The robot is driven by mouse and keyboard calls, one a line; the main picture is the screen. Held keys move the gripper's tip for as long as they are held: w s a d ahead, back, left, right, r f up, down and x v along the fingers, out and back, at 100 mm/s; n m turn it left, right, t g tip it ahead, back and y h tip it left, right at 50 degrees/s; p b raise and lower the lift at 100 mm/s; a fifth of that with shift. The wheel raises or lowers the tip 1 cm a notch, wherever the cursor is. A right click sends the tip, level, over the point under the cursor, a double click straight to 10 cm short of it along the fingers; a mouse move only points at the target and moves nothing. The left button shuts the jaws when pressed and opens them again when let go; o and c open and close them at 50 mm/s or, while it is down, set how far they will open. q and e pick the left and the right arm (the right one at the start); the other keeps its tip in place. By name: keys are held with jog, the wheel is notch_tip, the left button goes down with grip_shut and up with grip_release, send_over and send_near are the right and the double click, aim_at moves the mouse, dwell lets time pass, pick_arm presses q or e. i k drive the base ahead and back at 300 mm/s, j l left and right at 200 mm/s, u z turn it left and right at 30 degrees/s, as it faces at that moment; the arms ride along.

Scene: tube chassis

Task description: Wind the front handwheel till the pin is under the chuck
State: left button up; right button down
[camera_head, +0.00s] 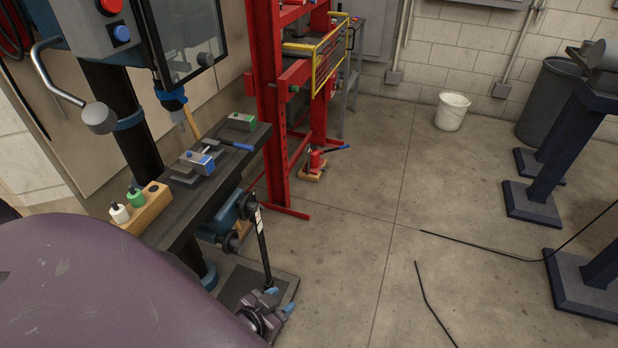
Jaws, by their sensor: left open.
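The drill press stands at the left. Its chuck (190,123) hangs below the blue spindle collar (172,101), above the dark table (217,177). A grey vise with a blue block (198,161) sits on the table, to the right of and below the chuck in the picture. I cannot make out the pin clearly. Dark round knobs or wheels (232,241) show on blue housings under the table's right edge; which is the front handwheel I cannot tell. My left gripper (279,300), with blue fingertips, is open and empty, low beside the press base. My right gripper is out of view.
A wooden block with small bottles (152,204) and a green-topped box (242,121) are on the table. A feed lever (58,76) sticks out at the upper left. A red press frame (272,110) stands behind. The floor to the right is mostly clear, with black cables (432,306).

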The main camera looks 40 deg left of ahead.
aim_at(248, 206)
jog(key=i+l, duration=0.1)
jog(key=i, duration=0.55)
jog(key=i+l+z, duration=0.1)
jog(key=i, duration=0.55)
jog(key=i+u, duration=0.3)
jog(key=u, duration=0.15)
jog(key=i+l+u, duration=0.25)
jog(key=u, duration=0.2)
jog(key=i+l+u, duration=0.25)
jog(key=u, duration=0.25)
jog(key=i+l+u, duration=0.2)
jog(key=l+u, duration=0.25)
jog(key=i+l+u, duration=0.1)
jog(key=l+u, duration=0.15)
jog(key=u, duration=0.2)
jog(key=l+u, duration=0.9)
